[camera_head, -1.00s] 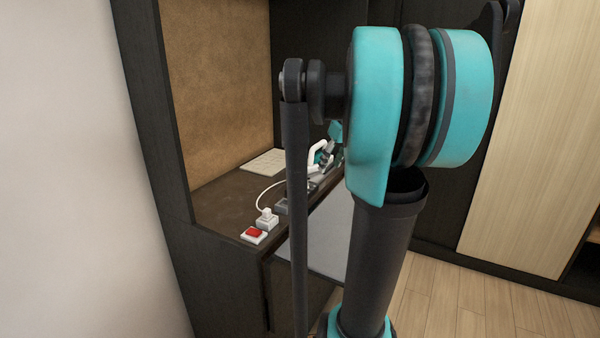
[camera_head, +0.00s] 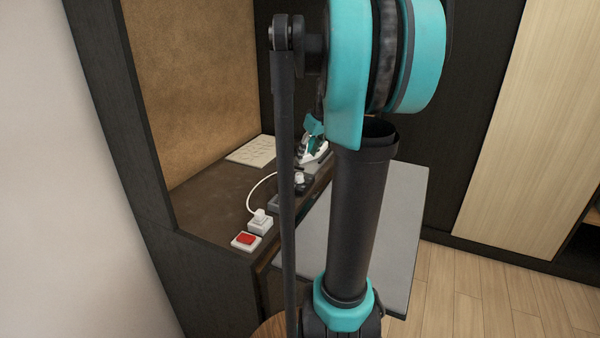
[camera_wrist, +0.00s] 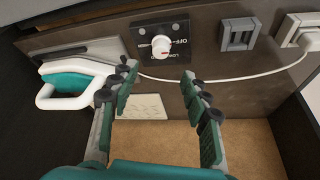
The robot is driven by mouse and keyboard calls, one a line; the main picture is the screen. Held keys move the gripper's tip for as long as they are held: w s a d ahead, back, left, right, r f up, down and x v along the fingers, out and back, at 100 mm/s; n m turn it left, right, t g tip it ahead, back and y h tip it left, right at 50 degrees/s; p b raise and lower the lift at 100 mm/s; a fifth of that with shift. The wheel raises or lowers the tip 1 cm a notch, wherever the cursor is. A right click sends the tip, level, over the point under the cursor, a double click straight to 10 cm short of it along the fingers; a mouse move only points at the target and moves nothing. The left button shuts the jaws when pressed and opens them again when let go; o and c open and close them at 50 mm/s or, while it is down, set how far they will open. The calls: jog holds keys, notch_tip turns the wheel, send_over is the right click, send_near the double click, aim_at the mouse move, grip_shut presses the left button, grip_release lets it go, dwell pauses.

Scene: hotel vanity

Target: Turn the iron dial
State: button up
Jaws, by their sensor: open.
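The iron dial (camera_wrist: 161,46) is a white round knob on a black panel marked OFF and LOW, at the top middle of the wrist view. My gripper (camera_wrist: 158,75) is open, with its two fingertips apart and the knob showing between and beyond them. No contact with the knob shows. The iron (camera_wrist: 75,85), white and teal, lies left of the fingers in the wrist view. The iron also shows on the counter in the head view (camera_head: 316,148). My arm hides most of the gripper in the head view.
A white cord (camera_wrist: 215,80) runs past the right finger to a white plug (camera_wrist: 298,28). A grey socket (camera_wrist: 238,34) is right of the dial. A red switch (camera_head: 246,240) sits at the counter's near end. A pale sheet (camera_head: 250,150) lies by the cork wall.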

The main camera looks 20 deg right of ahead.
aim_at(299, 174)
jog(key=x, duration=0.9)
jog(key=shift+w+f, duration=0.1)
jog(key=shift+f, duration=0.3)
grip_shut()
